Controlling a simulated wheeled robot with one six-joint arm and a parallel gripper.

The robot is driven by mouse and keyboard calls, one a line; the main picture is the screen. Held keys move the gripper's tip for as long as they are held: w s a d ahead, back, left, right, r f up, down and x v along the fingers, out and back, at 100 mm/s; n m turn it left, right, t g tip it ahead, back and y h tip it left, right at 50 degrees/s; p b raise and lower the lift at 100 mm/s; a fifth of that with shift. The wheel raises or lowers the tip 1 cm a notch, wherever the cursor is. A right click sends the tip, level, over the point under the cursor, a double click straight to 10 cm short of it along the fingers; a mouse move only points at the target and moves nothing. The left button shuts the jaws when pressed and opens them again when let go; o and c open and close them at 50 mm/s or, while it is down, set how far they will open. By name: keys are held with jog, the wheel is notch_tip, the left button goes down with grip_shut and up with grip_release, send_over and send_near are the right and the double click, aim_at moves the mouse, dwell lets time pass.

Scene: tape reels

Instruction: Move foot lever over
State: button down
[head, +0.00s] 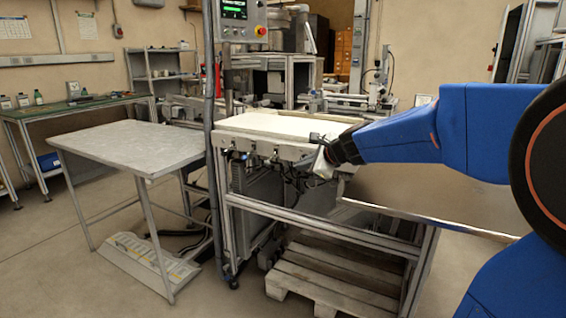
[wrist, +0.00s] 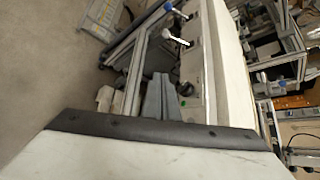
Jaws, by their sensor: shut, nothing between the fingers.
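I cannot single out the foot lever with certainty. Small levers or clamps (head: 262,150) sit along the front edge of the white-topped machine bench (head: 280,124). In the wrist view, a pale lever-like handle (wrist: 175,38) stands out from the bench's side. My gripper (head: 322,165) is shut and empty at the bench's front right corner, apart from the levers on the left. In the wrist view, grey tapered parts that look like its fingers (wrist: 163,90) show beyond the dark bar. Contact with the bench is unclear.
A grey table (head: 130,146) stands left of a metal post (head: 210,130). A flat pale unit (head: 148,262) lies on the floor under it. A wooden pallet (head: 335,280) lies under the bench frame. A control panel (head: 240,20) hangs above. Floor is open at front left.

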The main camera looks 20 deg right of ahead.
aim_at(271, 159)
jog(key=shift+d, duration=0.1)
jog(key=shift+w, duration=0.1)
jog(key=w+a+f, duration=0.3)
jog(key=w+a, duration=0.3)
jog(key=w, duration=0.3)
jog(key=shift+w+f, duration=0.15)
dwell(0.5)
